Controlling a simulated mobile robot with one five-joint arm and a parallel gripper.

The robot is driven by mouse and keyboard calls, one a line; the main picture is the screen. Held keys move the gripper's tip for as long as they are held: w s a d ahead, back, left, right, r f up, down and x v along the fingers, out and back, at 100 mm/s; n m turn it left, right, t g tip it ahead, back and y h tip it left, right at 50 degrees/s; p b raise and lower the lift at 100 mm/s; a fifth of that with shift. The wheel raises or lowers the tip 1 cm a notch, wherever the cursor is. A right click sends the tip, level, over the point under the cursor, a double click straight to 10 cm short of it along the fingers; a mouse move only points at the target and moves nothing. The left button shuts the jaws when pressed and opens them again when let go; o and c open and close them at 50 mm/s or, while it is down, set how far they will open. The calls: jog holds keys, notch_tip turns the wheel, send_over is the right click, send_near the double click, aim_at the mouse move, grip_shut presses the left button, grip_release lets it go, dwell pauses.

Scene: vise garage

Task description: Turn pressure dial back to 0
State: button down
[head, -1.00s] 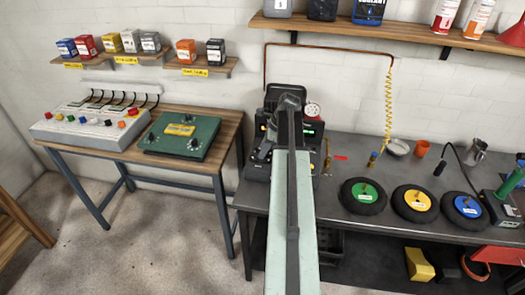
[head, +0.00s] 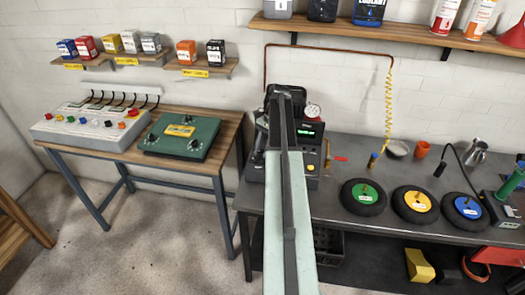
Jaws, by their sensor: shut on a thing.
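A dark compressor unit (head: 312,157) stands at the left end of the workbench. A round white gauge with a red mark (head: 313,110) sits at its top right, and a green lit display (head: 309,132) is below it. My arm reaches straight out across the unit's front and covers much of it. My gripper (head: 263,137) is at the unit's front, mostly hidden behind my arm. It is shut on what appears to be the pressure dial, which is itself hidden. The gauge reading is too small to tell.
Three black discs with green (head: 363,193), yellow (head: 417,201) and blue (head: 467,207) centres lie on the grey workbench (head: 335,210). A coiled yellow hose (head: 388,105) hangs behind. A wooden table (head: 215,160) at left holds a control box (head: 92,124) and a green case (head: 181,136).

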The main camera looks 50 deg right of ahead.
jog(key=shift+n+g, duration=0.4)
jog(key=shift+n, duration=0.5)
jog(key=c, duration=1)
grip_release()
jog(key=shift+c, duration=0.2)
jog(key=shift+r, duration=0.1)
jog(key=p+v, duration=0.7)
jog(key=shift+r, duration=0.3)
jog(key=shift+d, duration=0.1)
